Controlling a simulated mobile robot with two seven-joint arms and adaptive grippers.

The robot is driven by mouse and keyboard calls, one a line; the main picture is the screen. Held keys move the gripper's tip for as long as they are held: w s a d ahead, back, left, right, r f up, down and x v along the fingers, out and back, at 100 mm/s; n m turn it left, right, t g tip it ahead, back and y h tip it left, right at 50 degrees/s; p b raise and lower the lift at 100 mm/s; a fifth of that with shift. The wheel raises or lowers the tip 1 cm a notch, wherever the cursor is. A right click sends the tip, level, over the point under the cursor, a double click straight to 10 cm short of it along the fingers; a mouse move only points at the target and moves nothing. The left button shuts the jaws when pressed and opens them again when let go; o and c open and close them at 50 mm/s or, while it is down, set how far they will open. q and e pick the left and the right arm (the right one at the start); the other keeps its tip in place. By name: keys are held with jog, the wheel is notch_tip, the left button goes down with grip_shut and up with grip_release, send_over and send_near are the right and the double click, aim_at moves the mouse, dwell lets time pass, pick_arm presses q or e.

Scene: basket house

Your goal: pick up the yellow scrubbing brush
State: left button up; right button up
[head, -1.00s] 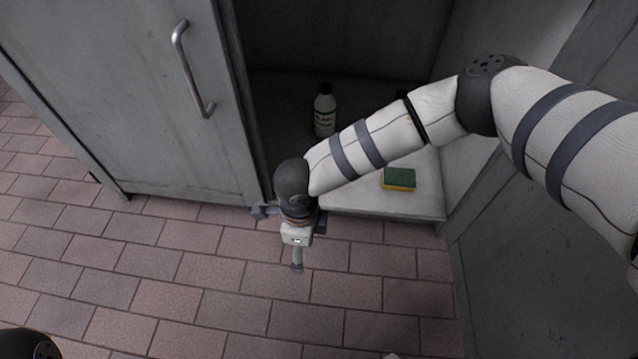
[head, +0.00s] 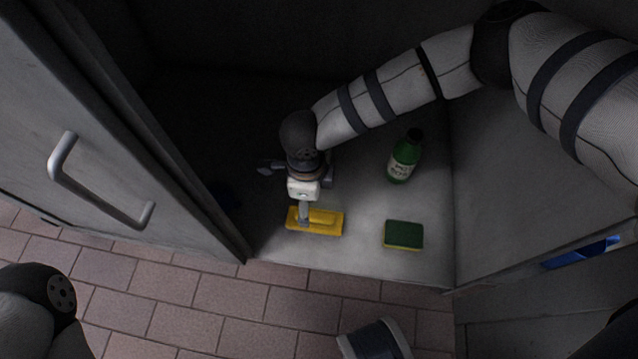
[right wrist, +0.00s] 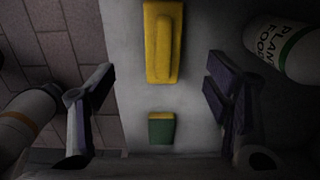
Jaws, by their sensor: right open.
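The yellow scrubbing brush (head: 328,221) lies on the pale cabinet floor near its front edge in the head view. In the right wrist view the brush (right wrist: 163,45) shows at the top centre, with its raised handle facing me. My right gripper (head: 304,218) is over the left part of the brush in the head view and hides some of it. In the right wrist view its two fingers (right wrist: 160,108) are spread wide and empty, with the brush beyond them.
A green and yellow sponge (head: 403,235) lies to the right of the brush. A green bottle (head: 403,160) stands behind it. The cabinet door (head: 95,130) stands at the left.

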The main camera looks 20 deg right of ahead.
aim_at(314, 216)
jog(key=shift+w+f, duration=0.1)
jog(key=shift+f, duration=0.05)
jog(key=f+b, duration=0.2)
jog(key=f, duration=0.2)
jog(key=f+b, duration=0.2)
jog(key=f, duration=0.1)
jog(key=d+f+b, duration=0.1)
jog(key=f, duration=0.3)
jog(key=shift+s+f+b, duration=0.3)
jog(key=shift+b, duration=0.1)
pick_arm(q)
jog(key=shift+g, duration=0.6)
jog(key=s+f, duration=0.1)
jog(key=f, duration=0.1)
jog(key=s+f, duration=0.1)
jog(key=f, duration=0.1)
jog(key=shift+s+a, duration=0.3)
jog(key=shift+s, duration=0.05)
pick_arm(e)
jog(key=shift+r, duration=0.1)
jog(key=c, duration=1.3)
